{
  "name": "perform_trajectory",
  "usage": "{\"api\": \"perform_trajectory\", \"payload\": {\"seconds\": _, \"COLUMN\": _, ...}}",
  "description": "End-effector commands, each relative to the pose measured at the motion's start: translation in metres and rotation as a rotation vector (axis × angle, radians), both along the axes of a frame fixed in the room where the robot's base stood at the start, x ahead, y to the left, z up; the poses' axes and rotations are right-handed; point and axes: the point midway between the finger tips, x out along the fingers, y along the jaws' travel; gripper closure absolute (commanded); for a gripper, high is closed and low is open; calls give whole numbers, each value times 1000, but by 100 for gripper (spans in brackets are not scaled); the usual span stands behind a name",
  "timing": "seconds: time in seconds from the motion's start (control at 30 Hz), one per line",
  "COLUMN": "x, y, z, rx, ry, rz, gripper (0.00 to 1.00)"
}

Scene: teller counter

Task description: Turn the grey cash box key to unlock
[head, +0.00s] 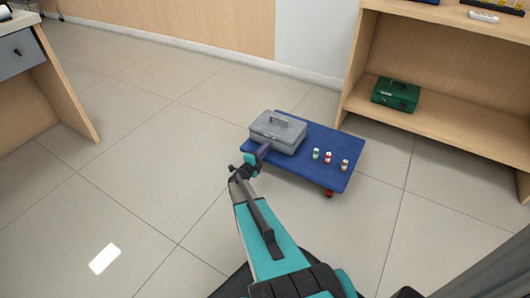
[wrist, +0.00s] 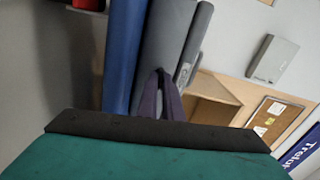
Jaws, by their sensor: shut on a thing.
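The grey cash box (head: 277,133) sits with its lid down on a blue wheeled platform (head: 325,176), its handle on top. In the wrist view the box (wrist: 163,40) appears turned on its side, next to the blue platform (wrist: 124,50). My gripper (head: 263,152) is at the front face of the box, low and near its middle. In the wrist view the dark purple fingers of my gripper (wrist: 161,78) come together at the box front, shut on the key. The key itself is hidden between the fingers, so its angle cannot be told.
Several small coloured cylinders (head: 328,157) stand on the platform right of the box. A green cash box (head: 396,94) lies on the wooden shelf unit (head: 450,128) at the right. A desk (head: 62,85) stands at the far left. The tiled floor between is clear.

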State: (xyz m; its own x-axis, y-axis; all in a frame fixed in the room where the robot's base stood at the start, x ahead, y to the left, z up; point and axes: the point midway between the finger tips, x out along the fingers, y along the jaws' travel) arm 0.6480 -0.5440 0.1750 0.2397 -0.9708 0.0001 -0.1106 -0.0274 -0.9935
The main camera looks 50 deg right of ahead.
Motion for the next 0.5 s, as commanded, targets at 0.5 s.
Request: {"api": "perform_trajectory", "payload": {"seconds": 0.5, "x": -1, "y": 0, "z": -1, "rx": 33, "ry": -129, "rz": -3, "gripper": 100}}
